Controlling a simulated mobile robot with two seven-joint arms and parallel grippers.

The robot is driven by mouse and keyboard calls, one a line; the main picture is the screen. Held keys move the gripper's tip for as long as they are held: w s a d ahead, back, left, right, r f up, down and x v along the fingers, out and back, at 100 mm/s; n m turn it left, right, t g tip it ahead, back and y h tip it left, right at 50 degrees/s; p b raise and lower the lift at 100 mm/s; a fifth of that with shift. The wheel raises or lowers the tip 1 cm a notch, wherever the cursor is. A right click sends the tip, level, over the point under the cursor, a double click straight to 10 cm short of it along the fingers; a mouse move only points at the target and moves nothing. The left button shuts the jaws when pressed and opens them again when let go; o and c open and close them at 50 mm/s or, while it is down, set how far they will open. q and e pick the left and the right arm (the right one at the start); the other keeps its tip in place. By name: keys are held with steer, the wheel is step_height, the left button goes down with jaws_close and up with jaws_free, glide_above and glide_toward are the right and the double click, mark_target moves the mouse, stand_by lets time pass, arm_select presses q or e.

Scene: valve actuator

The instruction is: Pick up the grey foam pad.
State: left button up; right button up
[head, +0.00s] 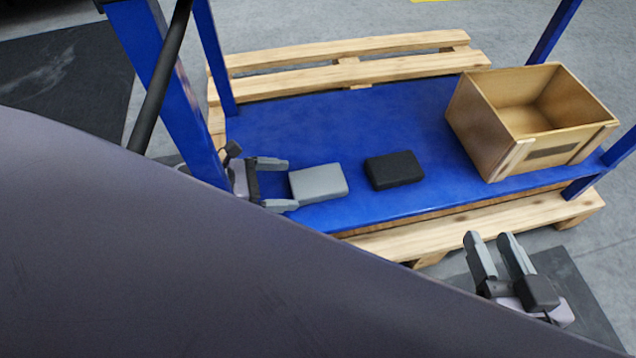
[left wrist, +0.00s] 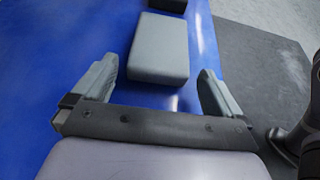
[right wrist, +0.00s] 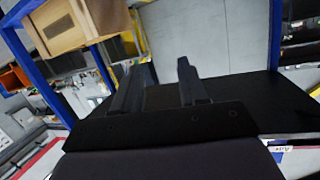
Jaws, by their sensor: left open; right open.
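The grey foam pad (head: 319,181) lies flat on the blue sheet near its front edge. My left gripper (head: 283,184) is open at the pad's left side, with its fingers pointing at it. In the left wrist view the pad (left wrist: 159,48) lies ahead of the open fingers (left wrist: 160,88), between their lines and apart from them. My right gripper (head: 492,240) is open and empty, in front of the pallet at the lower right, away from the pad. The right wrist view shows its fingers (right wrist: 160,82) with nothing between them.
A black pad (head: 394,170) lies just right of the grey pad. A wooden crate (head: 532,112) stands at the right end of the blue sheet (head: 330,125). Blue posts (head: 165,90) rise at the corners. The sheet behind the pads is clear.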

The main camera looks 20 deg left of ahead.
mark_target(301, 184)
arm_select(q)
steer(key=shift+w+d, duration=0.25)
steer(key=shift+b+x, duration=0.75)
steer(key=shift+x, duration=1.8)
steer(key=c, duration=0.8)
